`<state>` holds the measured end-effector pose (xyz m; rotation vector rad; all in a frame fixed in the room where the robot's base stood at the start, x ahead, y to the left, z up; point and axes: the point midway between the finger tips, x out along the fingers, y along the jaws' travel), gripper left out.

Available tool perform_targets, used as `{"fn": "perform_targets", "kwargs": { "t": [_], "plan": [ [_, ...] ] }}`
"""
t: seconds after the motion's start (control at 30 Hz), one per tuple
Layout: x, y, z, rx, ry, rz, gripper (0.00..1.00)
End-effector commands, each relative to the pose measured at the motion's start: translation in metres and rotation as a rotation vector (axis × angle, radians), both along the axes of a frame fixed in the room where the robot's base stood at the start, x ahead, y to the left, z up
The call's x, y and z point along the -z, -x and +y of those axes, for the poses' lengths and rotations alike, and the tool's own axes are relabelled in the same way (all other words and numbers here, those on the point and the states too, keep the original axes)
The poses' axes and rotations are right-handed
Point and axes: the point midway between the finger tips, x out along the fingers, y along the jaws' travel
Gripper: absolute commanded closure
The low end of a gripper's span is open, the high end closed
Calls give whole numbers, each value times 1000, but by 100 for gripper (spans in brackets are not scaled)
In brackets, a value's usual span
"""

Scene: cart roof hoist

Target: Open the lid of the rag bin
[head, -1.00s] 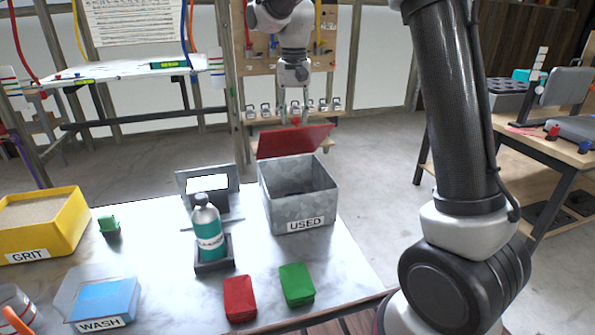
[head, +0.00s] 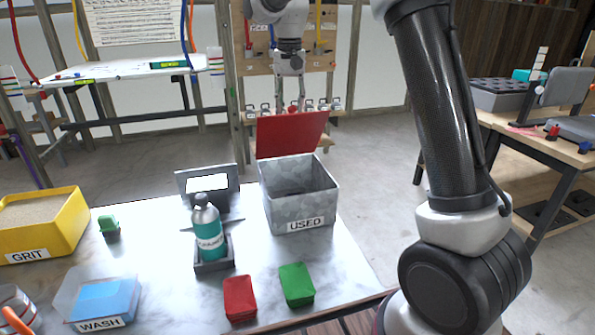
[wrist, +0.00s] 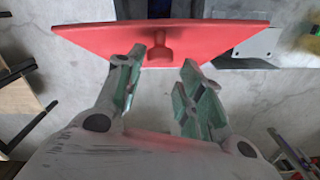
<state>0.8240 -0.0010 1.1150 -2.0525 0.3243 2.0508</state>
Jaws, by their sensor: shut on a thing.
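The rag bin is a grey metal box labelled USED (head: 325,200) on the table, with its dark inside showing. Its red lid (head: 292,136) is hinged at the far edge and stands raised, leaning slightly back. In the wrist view the lid (wrist: 90,36) spans the top, with a red knob (wrist: 161,48) on its outer face. My gripper (head: 291,104) is behind the lid's upper edge in the head view.
On the table (head: 180,285) stand a teal bottle (head: 209,230) in a dark holder, a grey stand (head: 190,178), red (head: 239,297) and green (head: 297,284) blocks, a yellow GRIT box (head: 70,235) and a WASH tub (head: 66,298). Open floor lies behind the bin.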

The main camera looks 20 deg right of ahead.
Motion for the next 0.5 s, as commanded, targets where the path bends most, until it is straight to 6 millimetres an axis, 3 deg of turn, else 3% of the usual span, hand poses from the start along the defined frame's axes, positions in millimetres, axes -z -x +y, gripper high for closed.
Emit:
{"fn": "perform_targets", "kwargs": {
  "t": [0.5],
  "plan": [
    [-10, -34, 2, -1, -4, 0, 71]
  ]
}}
